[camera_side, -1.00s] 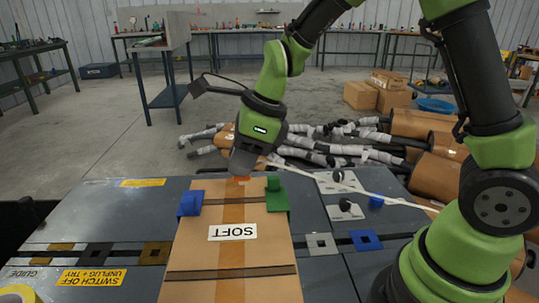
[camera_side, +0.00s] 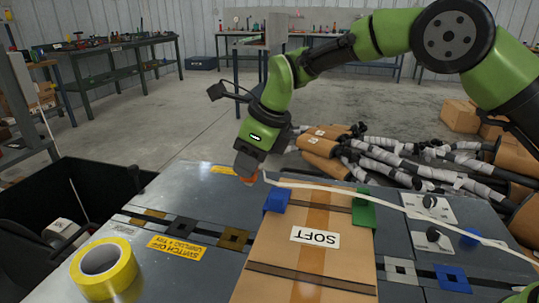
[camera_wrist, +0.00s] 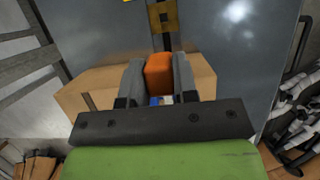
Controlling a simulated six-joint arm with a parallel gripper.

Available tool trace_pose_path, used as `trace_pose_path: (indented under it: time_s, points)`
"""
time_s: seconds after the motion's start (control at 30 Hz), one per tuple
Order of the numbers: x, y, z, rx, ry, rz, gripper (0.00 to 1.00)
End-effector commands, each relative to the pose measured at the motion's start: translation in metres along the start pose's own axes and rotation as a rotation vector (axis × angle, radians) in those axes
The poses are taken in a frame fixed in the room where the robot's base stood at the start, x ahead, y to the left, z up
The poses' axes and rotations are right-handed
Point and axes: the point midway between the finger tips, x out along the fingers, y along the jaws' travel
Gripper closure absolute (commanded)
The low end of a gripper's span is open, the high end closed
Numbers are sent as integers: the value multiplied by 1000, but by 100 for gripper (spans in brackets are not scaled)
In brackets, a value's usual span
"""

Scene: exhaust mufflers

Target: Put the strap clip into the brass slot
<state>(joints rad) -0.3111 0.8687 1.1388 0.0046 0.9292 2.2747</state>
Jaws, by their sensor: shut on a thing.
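My gripper (camera_side: 246,174) is shut on the orange strap clip (camera_side: 247,181). It holds it above the grey bench, just left of the carton's far left corner. In the wrist view the clip (camera_wrist: 158,72) sits between the two grey fingers. A white strap (camera_side: 390,205) runs from the clip to the right, across the far part of the carton (camera_side: 310,255) and past its far side. The brass slot (camera_side: 223,239) lies on the bench just left of the carton, nearer the camera than the clip. In the wrist view the brass slot (camera_wrist: 154,17) is ahead of the clip, apart from it.
A blue guide (camera_side: 276,201) and a green guide (camera_side: 363,214) stand on the carton's edges. A yellow tape roll (camera_side: 118,278) is at front left.

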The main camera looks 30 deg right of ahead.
Motion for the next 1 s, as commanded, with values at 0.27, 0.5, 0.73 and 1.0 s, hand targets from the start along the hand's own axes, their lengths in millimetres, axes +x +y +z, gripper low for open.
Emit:
trace_pose_path:
  time_s: [0.27,0.5,0.73,1.0]
  points:
    - [46,0,0,-1,1,1,94]
    - [83,0,0,-1,0,1,94]
    - [107,0,0,0,-1,1,94]
    - [116,0,0,0,-2,0,94]
